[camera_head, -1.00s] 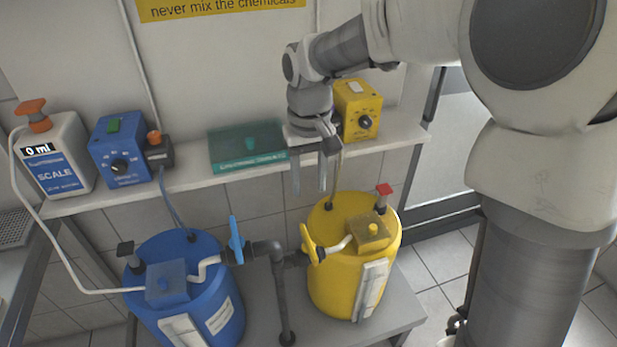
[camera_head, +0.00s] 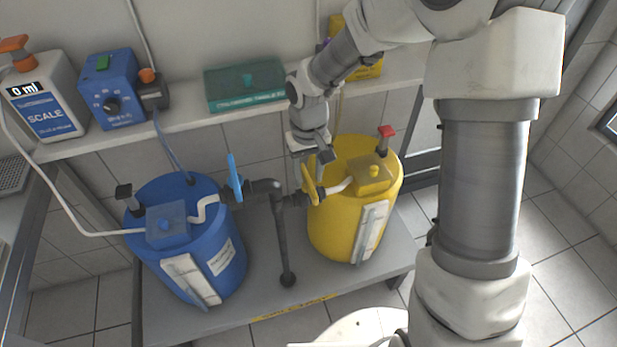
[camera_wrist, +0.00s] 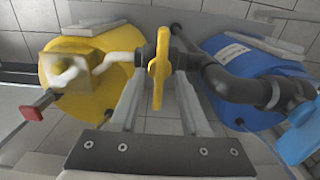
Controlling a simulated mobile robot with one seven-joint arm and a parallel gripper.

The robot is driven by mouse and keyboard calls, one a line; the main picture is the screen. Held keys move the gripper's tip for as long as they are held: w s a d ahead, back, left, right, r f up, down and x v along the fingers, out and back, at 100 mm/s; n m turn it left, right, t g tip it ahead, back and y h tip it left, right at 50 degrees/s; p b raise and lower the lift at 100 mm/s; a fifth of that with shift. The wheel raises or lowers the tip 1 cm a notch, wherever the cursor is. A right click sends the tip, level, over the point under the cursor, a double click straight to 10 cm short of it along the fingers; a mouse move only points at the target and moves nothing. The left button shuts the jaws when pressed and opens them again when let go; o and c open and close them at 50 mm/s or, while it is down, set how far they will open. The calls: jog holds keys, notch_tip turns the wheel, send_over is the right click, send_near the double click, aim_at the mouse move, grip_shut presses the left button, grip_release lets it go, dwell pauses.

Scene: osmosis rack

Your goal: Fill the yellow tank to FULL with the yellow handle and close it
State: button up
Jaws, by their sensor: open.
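The yellow tank (camera_head: 335,225) stands upright on the lower shelf, with a yellow box on its lid and a red-topped fitting. The yellow handle (camera_head: 309,186) sits on the dark pipe at the tank's left side; it also shows in the wrist view (camera_wrist: 158,66). My gripper (camera_head: 314,172) is lowered beside the tank at this handle. In the wrist view my open gripper (camera_wrist: 160,84) has one finger on each side of the handle, with a gap on both sides. The tank's level mark cannot be read.
A blue tank (camera_head: 222,245) with a blue handle (camera_head: 235,178) stands to the left, joined by the dark pipe (camera_head: 282,240).

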jog(key=shift+f, duration=0.45)
jog(key=shift+c, duration=0.2)
grip_shut()
